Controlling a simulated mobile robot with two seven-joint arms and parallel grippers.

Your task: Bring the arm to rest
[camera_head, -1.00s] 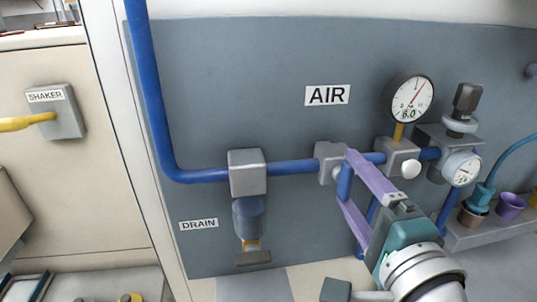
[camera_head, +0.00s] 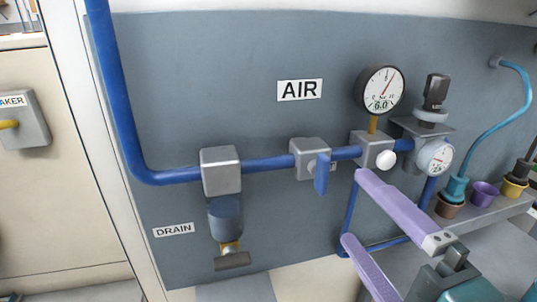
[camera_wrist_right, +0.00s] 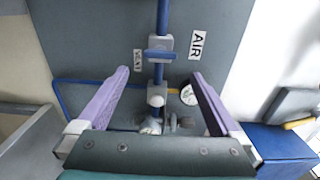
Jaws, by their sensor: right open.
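My right gripper (camera_head: 355,208) is at the lower right in the head view, with its two purple fingers spread apart and nothing between them. It is in front of the blue air-line panel (camera_head: 210,90), right of and below the blue valve handle (camera_head: 322,176), apart from it. The handle points down from its grey valve block (camera_head: 308,157). In the right wrist view, the same open fingers (camera_wrist_right: 160,76) frame the pipe and the valve handle (camera_wrist_right: 160,56), which lies beyond the tips. My left gripper is not in view.
A round gauge (camera_head: 381,89), a white knob (camera_head: 386,159) and a smaller gauge (camera_head: 435,157) sit near my right fingers. A drain bowl (camera_head: 226,219) hangs at left. The panel's upper left is clear.

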